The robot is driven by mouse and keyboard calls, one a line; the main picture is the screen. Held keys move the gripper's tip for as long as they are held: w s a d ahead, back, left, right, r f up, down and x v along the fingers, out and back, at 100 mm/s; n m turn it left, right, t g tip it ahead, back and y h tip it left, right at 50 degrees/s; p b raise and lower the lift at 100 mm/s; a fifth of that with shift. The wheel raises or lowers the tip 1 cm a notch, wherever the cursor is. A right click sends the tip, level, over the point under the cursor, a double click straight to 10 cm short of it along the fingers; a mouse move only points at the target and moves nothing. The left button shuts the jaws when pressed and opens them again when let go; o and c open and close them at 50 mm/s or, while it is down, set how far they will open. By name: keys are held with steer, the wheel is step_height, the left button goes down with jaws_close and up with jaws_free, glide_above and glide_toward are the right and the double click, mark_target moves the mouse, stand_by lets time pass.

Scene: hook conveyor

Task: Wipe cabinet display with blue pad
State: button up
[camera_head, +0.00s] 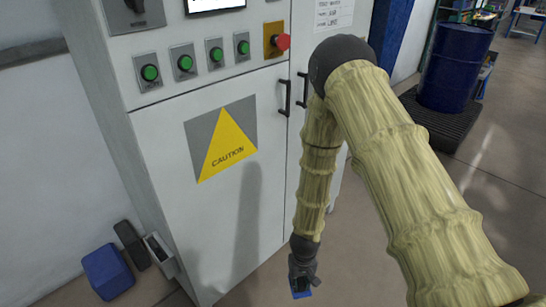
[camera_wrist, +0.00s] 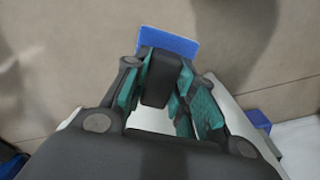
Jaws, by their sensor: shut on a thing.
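The white cabinet (camera_head: 235,215) stands at left centre in the head view. Its display (camera_head: 213,4) is cut off by the top edge; only the bottom strip shows, with a bright white face in a dark frame. My gripper (camera_head: 301,279) hangs low in front of the cabinet, well below the display. It is shut on the blue pad (camera_head: 301,291), which points down. In the wrist view the blue pad (camera_wrist: 168,40) sticks out beyond the teal-lined fingers of my gripper (camera_wrist: 160,78), with a dark block between them. The pad touches nothing else that I can see.
Green buttons (camera_head: 185,63), a red stop knob (camera_head: 282,42) and door handles (camera_head: 302,89) jut from the cabinet front. A blue bin (camera_head: 107,271) stands on the floor at left. A blue drum (camera_head: 456,68) stands at upper right. The floor between is clear.

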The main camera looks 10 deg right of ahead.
steer(key=w+a+r+n+t+y+p, duration=0.1)
steer(key=w+a+r+n+t+p, duration=0.15)
steer(key=w+r, duration=0.75)
steer(key=w+a+r+n+t+p, duration=0.1)
steer(key=w+a+r+n+t, duration=0.3)
steer(key=r, duration=1.2)
steer(key=w+a+r+n+t+y+p, duration=0.1)
steer(key=w+a+r+n+t, duration=0.25)
steer(key=w+r, duration=0.65)
steer(key=s+a+r+n+t+y+p, duration=0.1)
steer(key=r+n+y, duration=0.15)
steer(key=r, duration=1.25)
steer(key=s+a+r+n+t+y+p, duration=0.1)
steer(key=r+n+t+y, duration=0.15)
steer(key=r, duration=1.25)
steer(key=s+a+r+n+t+y+p, duration=0.15)
steer(key=r+y, duration=0.25)
steer(key=r, duration=1.1)
steer(key=shift+m+g, duration=0.25)
steer(key=shift+g, duration=0.05)
steer(key=p+x, duration=0.1)
steer(key=x, duration=0.5)
steer(key=shift+r, duration=0.1)
steer(key=shift+x, duration=1)
steer(key=shift+d, duration=0.15)
